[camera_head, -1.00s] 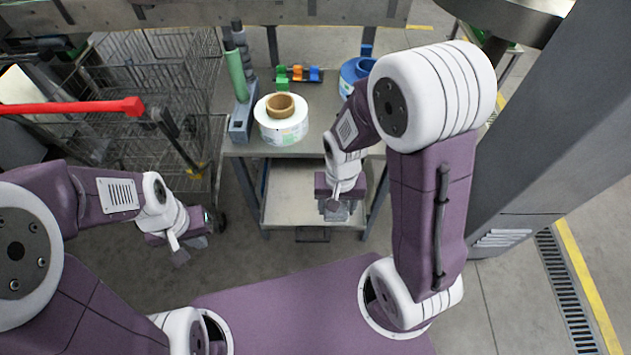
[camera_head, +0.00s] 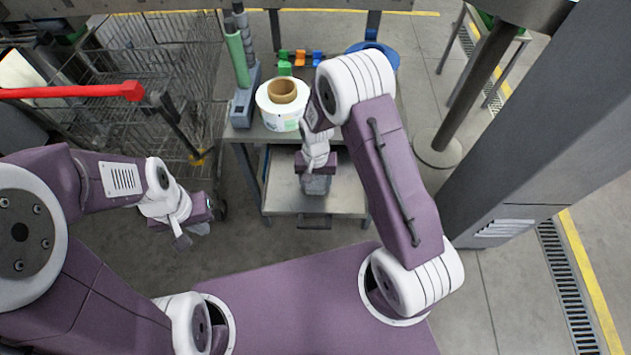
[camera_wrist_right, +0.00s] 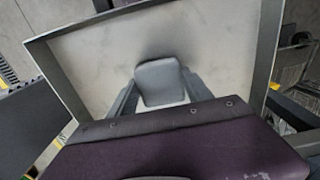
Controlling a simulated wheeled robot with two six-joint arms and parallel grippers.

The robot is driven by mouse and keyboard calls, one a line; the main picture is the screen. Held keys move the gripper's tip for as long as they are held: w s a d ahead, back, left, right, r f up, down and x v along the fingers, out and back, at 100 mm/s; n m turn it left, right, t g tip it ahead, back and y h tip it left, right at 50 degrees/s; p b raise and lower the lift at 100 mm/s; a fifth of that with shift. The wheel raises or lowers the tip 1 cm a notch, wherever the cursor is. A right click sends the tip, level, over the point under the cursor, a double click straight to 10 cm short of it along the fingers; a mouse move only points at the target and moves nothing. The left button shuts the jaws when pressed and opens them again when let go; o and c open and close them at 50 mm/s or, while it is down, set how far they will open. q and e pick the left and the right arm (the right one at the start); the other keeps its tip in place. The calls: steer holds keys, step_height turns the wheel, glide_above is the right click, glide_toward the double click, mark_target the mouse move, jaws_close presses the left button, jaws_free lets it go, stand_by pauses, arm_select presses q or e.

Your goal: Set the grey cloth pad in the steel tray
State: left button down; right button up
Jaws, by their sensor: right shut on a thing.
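The grey cloth pad (camera_wrist_right: 160,82) is pinched between the two fingers of my right gripper (camera_wrist_right: 162,88) in the right wrist view. In the head view, the right gripper (camera_head: 315,185) and the pad are over the steel tray (camera_head: 285,200), the rimmed lower level of the metal stand. The tray's pale floor and raised rim (camera_wrist_right: 255,60) also surround the pad in the wrist view. I cannot tell whether the pad touches the tray floor. My left gripper (camera_head: 192,236) hangs empty to the left of the stand, its fingers apart.
The stand's top (camera_head: 245,133) holds a large label reel (camera_head: 283,118), a green roller (camera_head: 238,60), small coloured clips (camera_head: 300,57) and a blue reel (camera_head: 385,52). A wire trolley (camera_head: 150,75) with a red handle (camera_head: 75,92) is on the left. A grey pillar (camera_head: 530,130) rises right.

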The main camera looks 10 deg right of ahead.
steer(key=o, duration=0.8)
steer(key=shift+s, duration=0.1)
steer(key=shift+c, duration=0.2)
steer(key=o, duration=0.4)
